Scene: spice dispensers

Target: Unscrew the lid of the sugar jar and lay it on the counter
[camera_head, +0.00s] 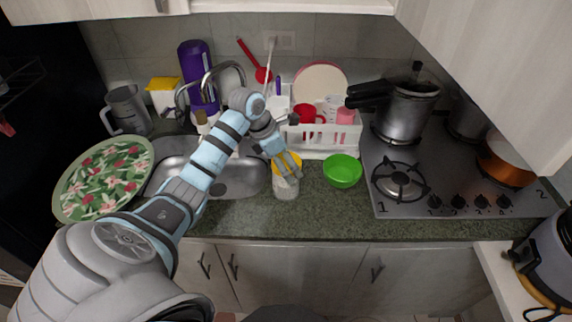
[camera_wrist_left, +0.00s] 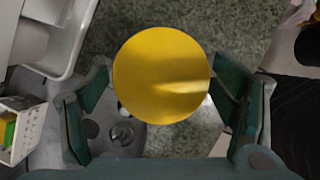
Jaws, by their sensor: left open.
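The sugar jar (camera_head: 285,187) is a clear jar with pale contents, standing upright on the green counter by the sink's right edge. Its yellow lid (camera_head: 288,163) is on top of it. My left gripper (camera_head: 287,168) is over the jar with its fingers around the lid. In the left wrist view the round lid (camera_wrist_left: 161,75) sits between the two open fingers of the left gripper (camera_wrist_left: 163,95). The right finger is very close to the lid's edge; I cannot tell if it touches. My right gripper is not in view.
A green bowl (camera_head: 342,171) stands just right of the jar, in front of a white dish rack (camera_head: 325,150). The sink (camera_head: 240,178) is at the left, with a floral tray (camera_head: 104,178) beyond it. Bare counter (camera_head: 320,218) lies in front of the bowl. The stove (camera_head: 440,180) is at the right.

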